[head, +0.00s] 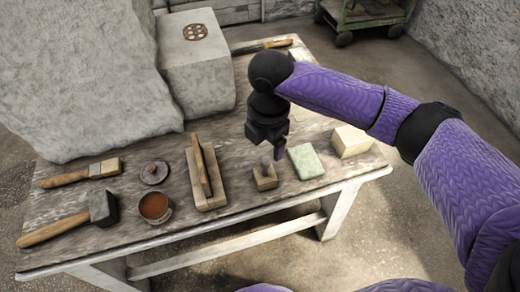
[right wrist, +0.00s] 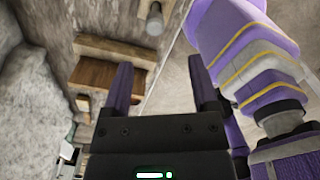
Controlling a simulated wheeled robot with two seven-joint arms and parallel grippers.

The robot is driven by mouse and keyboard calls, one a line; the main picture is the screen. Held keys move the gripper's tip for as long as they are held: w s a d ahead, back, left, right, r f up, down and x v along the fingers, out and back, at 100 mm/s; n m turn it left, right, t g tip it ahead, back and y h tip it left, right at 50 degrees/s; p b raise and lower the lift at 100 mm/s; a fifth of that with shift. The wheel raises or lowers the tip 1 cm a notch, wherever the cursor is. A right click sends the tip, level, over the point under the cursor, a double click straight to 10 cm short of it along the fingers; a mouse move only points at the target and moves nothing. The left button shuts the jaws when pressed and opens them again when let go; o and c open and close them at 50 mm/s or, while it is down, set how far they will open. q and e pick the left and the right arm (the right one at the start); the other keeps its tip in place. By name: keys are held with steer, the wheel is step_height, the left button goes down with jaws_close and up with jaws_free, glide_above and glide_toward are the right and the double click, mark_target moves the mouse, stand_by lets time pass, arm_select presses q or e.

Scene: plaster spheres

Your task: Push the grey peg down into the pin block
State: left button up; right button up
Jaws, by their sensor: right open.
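The grey peg (head: 265,162) stands upright in the small wooden pin block (head: 264,183) near the table's front edge, with its upper part showing above the block. In the right wrist view, a grey rounded peg (right wrist: 155,20) shows at the top beside pale wood. My right gripper (head: 270,148) is open and empty, above and close behind the peg. Its two purple fingers stand apart in the right wrist view (right wrist: 164,75), with nothing between them. I cannot tell whether a finger touches the peg. My left gripper is not in view.
A green block (head: 305,161) and a cream block (head: 350,141) lie right of the pin block. A wooden stand with an upright board (head: 205,172) is on its left. Farther left are a cup (head: 154,207), lid (head: 153,173), mallet (head: 70,220) and brush (head: 80,174). Large stone blocks (head: 195,75) fill the back left.

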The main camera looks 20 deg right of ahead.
mark_target(266, 160)
steer(key=f+b, duration=0.2)
steer(key=f, duration=0.1)
steer(key=f+b, duration=0.5)
steer(key=f, duration=0.2)
steer(key=shift+w+d, duration=0.1)
steer(key=shift+w, duration=0.3)
steer(key=shift+r, duration=0.3)
steer(key=shift+c, duration=0.4)
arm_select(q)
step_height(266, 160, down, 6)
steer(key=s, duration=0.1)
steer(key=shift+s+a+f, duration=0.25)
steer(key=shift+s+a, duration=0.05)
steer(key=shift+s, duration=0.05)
arm_select(e)
jaws_close()
